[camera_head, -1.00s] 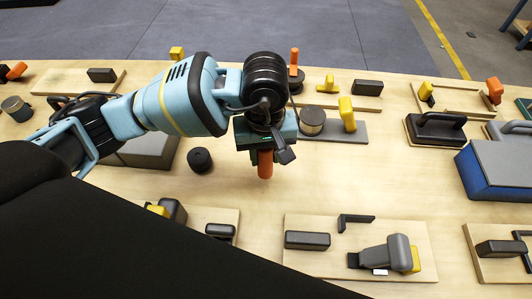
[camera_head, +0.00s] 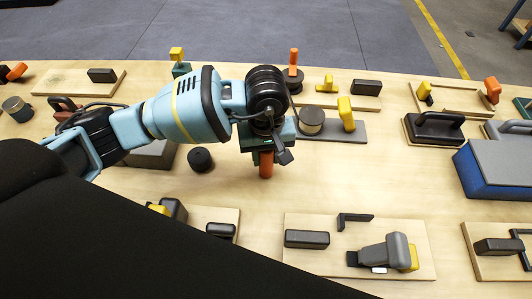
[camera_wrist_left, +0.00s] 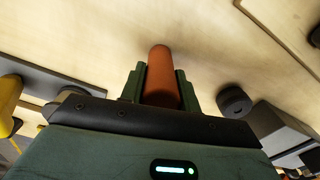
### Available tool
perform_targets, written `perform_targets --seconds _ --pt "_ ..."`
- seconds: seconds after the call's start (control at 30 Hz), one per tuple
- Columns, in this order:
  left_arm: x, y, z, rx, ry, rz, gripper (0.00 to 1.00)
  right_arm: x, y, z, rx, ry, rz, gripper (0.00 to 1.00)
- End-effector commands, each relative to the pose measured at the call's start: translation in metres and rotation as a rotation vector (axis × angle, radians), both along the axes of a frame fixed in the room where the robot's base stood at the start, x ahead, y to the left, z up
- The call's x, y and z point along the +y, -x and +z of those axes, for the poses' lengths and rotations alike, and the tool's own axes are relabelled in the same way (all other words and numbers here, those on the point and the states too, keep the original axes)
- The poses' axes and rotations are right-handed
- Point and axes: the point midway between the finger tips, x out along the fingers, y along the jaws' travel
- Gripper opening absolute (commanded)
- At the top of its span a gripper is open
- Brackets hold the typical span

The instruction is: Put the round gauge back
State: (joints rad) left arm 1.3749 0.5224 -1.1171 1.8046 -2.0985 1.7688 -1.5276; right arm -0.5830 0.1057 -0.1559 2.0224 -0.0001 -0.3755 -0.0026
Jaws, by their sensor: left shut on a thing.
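My left gripper (camera_head: 267,143) points down over the middle of the table and is shut on an orange round bar (camera_head: 266,164), which I take to be the round gauge. In the left wrist view the bar (camera_wrist_left: 162,78) sits between the two green fingers, its free end sticking out past them. I cannot tell whether its lower end touches the table. A short black cylinder (camera_head: 200,160) with a recess in its top stands on the table left of the gripper, apart from it; it also shows in the left wrist view (camera_wrist_left: 233,101). My right gripper is not in view.
Behind the gripper an orange post stands on a dark round base (camera_head: 293,78). A grey board (camera_head: 350,133) carries a round metal-topped piece (camera_head: 311,119) and a yellow piece (camera_head: 346,112). A wooden board (camera_head: 330,262) lies in front. Bare table lies right of the gripper.

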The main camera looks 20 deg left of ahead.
Motion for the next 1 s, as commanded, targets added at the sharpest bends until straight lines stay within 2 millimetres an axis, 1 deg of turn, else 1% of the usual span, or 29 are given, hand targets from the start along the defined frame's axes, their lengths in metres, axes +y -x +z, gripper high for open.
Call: perform_targets --seconds 0.1,0.13,0.27,0.3,0.57,0.67,0.77,0.87,1.0 --pt "0.0 0.0 -0.004 0.001 0.0 0.0 0.03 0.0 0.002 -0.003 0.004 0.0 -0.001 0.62" --pt "0.0 0.0 -0.004 0.001 0.0 0.0 0.34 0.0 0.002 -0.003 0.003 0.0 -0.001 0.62" --pt "0.0 0.0 -0.003 0.0 0.0 0.0 0.51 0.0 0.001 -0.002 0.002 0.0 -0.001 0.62" --pt "0.0 0.0 -0.003 0.0 0.0 0.0 0.54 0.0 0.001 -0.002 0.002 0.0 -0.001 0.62" --pt "0.0 0.0 -0.002 0.0 0.0 0.0 0.54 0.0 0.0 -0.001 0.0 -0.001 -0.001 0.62" --pt "0.0 0.0 0.003 -0.001 0.0 0.0 0.54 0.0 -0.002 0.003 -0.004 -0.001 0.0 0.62" --pt "0.0 -0.001 0.015 -0.005 0.002 -0.001 0.54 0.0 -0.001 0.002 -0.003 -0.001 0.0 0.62" --pt "0.0 -0.001 0.033 -0.005 0.001 0.0 0.54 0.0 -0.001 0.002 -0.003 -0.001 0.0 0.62" --pt "0.0 -0.001 0.062 -0.004 0.001 -0.001 0.54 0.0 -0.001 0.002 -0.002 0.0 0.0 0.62"
